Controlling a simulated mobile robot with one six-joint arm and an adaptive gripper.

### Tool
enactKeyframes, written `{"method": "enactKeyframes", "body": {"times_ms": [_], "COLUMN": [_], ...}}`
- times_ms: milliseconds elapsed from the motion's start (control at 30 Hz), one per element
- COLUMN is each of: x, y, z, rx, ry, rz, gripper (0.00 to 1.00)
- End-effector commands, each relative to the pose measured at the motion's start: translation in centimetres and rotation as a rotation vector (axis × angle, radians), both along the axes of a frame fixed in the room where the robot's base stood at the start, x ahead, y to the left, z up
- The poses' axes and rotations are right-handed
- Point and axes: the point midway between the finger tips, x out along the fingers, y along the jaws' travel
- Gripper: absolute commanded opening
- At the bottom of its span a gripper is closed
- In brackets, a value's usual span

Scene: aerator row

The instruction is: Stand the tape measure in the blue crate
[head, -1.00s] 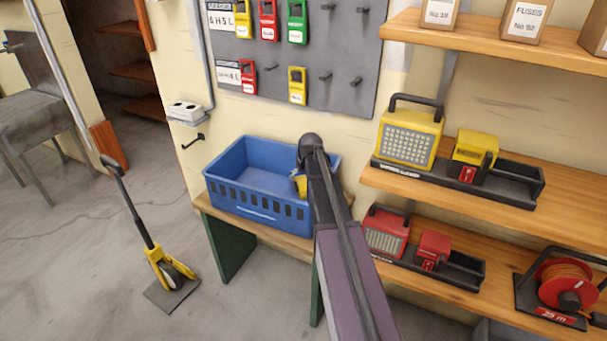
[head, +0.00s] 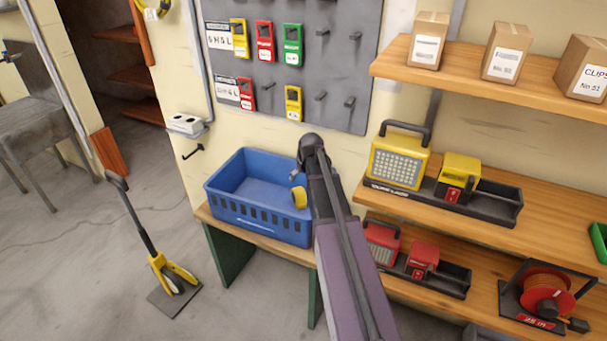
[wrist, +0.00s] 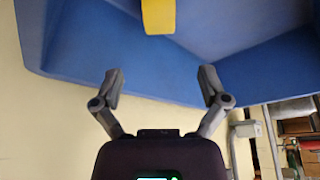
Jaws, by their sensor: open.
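The yellow tape measure (head: 300,198) shows just above the front rim of the blue crate (head: 262,222), near its right front corner. In the wrist view the tape measure (wrist: 158,14) is at the top edge, partly cut off, against the blue crate walls (wrist: 80,62). Whether it stands upright or rests on the crate floor I cannot tell. My gripper (wrist: 160,84) is open and empty, its fingers spread, with a gap between the fingertips and the tape measure. In the head view my arm hides most of the gripper and the crate's right end.
The crate sits on a wooden-topped bench (head: 268,246) with green legs. Shelves with lamps, such as the yellow lamp (head: 398,162), and a cable reel (head: 546,296) stand to the right. A grey tool board (head: 330,60) hangs behind. The floor at left is mostly free.

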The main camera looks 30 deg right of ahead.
Motion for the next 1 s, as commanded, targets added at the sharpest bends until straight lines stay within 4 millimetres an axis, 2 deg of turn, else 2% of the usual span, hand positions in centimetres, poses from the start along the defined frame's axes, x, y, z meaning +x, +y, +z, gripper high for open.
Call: {"method": "enactKeyframes", "body": {"times_ms": [200,1000], "x": [-0.35,-0.51], "y": [0.03,0.20], "z": [0.88,1.20], "rx": [0.000,0.001], "ry": [0.000,0.002], "rz": [0.000,0.000], "gripper": [0.94,0.94]}}
